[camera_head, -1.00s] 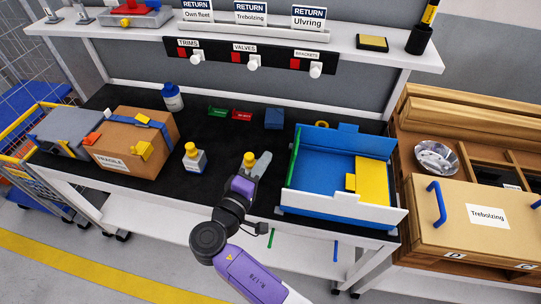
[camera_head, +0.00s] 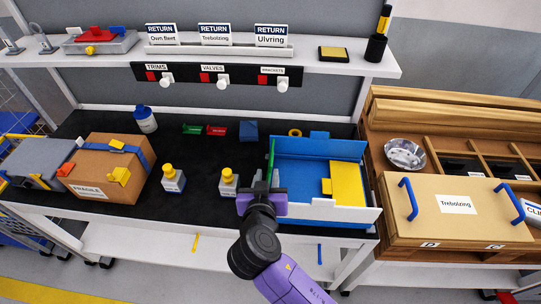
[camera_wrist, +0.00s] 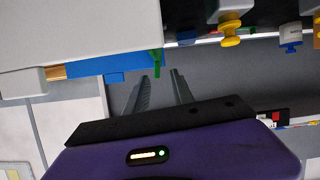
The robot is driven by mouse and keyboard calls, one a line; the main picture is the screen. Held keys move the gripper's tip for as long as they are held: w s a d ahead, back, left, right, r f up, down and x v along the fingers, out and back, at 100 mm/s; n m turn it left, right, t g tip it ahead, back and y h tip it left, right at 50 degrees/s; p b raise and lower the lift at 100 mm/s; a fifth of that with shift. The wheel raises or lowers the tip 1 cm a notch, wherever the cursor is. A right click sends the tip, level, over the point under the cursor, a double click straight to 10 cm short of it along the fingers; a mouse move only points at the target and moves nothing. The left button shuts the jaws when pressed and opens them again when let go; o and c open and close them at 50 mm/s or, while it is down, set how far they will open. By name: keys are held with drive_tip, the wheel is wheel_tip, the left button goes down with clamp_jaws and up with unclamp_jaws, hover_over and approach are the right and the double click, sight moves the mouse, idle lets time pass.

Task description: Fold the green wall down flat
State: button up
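A blue box (camera_head: 306,188) stands open on the black-topped bench, with a yellow panel (camera_head: 348,184) on its right side. The green wall (camera_head: 271,158) stands upright along the box's left edge, seen almost edge-on. My gripper (camera_head: 264,178) is at the near end of this wall, partly hiding it. In the wrist view my gripper (camera_wrist: 160,74) has its two fingers apart with nothing held between them. The green wall (camera_wrist: 157,62) shows as a thin strip just beyond the fingertips. I cannot tell whether a finger touches it.
A cardboard box (camera_head: 105,168) is farther left. A wooden cabinet (camera_head: 450,225) adjoins on the right.

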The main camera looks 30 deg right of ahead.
sight(271, 164)
drive_tip(key=shift+s+d+r+m, duration=0.25)
drive_tip(key=shift+d+r+m, duration=0.3)
drive_tip(key=shift+m, duration=0.35)
drive_tip(key=shift+w+y, duration=0.2)
drive_tip(key=shift+y, duration=0.1)
drive_tip(key=p+x, duration=0.1)
drive_tip(key=x, duration=0.6)
drive_tip(key=shift+w+d+p, duration=0.1)
drive_tip(key=shift+w+p, duration=0.1)
drive_tip(key=shift+p, duration=0.2)
drive_tip(key=shift+c, duration=0.4)
clamp_jaws()
